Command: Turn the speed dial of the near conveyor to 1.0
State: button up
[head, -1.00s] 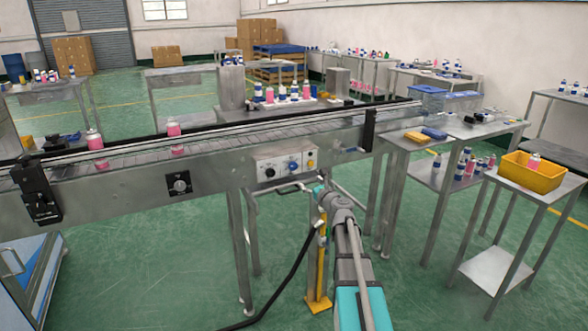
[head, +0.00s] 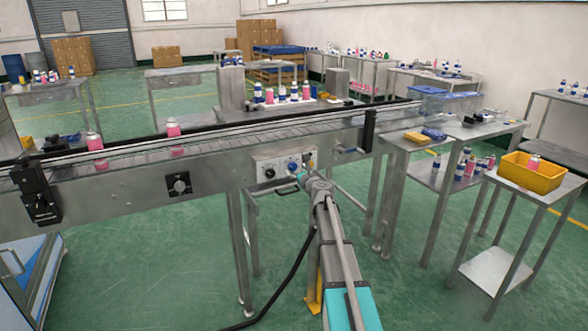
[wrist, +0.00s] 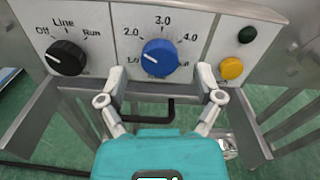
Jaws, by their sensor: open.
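The blue speed dial (wrist: 160,57) sits in the middle of the near conveyor's control panel, under a scale with 1.0, 2.0, 3.0 and 4.0. Its white mark lies on the left side, toward the 1.0 label. The dial also shows in the head view (head: 293,166), just beyond my gripper (head: 301,176). In the wrist view my gripper (wrist: 149,76) is open and empty. Its fingers are spread wide, left and right of the dial and slightly below it, with gaps to the dial.
A black Off/Line/Run selector (wrist: 66,57) is left of the dial. A yellow button (wrist: 231,68) and a dark green button (wrist: 247,35) are to the right. A black handle (wrist: 145,112) is below. Pink bottles (head: 173,130) stand on the near conveyor (head: 130,190).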

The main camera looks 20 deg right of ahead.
jog(key=shift+w, duration=1.2)
jog(key=c, duration=1.2)
jog(key=shift+o, duration=0.2)
jog(key=shift+n, duration=0.3)
jog(key=n, duration=1.1)
jog(key=shift+n, duration=0.3)
